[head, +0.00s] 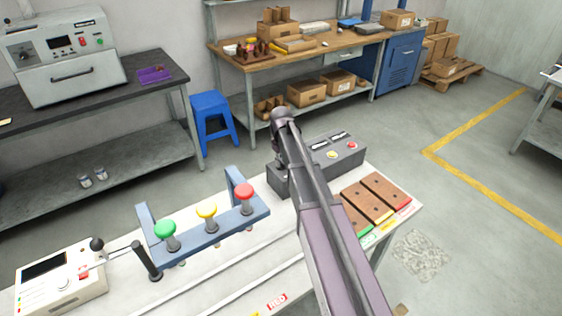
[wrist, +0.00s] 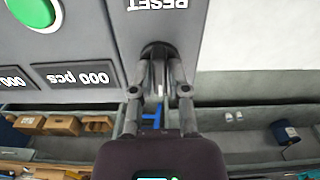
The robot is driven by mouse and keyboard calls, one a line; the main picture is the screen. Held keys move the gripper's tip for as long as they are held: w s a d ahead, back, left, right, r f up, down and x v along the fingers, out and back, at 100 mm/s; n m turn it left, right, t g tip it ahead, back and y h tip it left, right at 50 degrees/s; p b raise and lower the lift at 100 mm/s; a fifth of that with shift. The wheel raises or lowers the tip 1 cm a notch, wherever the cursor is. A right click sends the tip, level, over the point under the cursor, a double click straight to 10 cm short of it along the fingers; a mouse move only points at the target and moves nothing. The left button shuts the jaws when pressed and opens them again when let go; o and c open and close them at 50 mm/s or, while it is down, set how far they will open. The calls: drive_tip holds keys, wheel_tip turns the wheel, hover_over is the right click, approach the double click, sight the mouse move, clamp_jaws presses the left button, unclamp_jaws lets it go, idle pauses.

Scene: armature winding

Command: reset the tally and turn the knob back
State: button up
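The grey control box (head: 345,160) stands on the white bench, with two small displays, a yellow button and a red button in the head view. In the wrist view the panel is upside down. It shows a RESET label (wrist: 157,4), a green button (wrist: 35,12) and a display reading 000 pcs (wrist: 75,75). My gripper (wrist: 159,52) has its fingers drawn together at the panel edge beside the RESET label. In the head view my gripper (head: 284,114) is over the box's left end. Contact cannot be told. I cannot make out the knob; my gripper covers that part.
A blue frame (head: 190,232) with green, yellow and red mushroom buttons stands left of my arm. A white control unit (head: 60,285) with a black lever is at the bench's front left. Brown blocks (head: 385,190) lie right of my arm. A blue stool (head: 213,120) stands behind.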

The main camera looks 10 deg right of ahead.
drive_tip(key=shift+o, duration=1.4)
drive_tip(key=shift+m, duration=0.5)
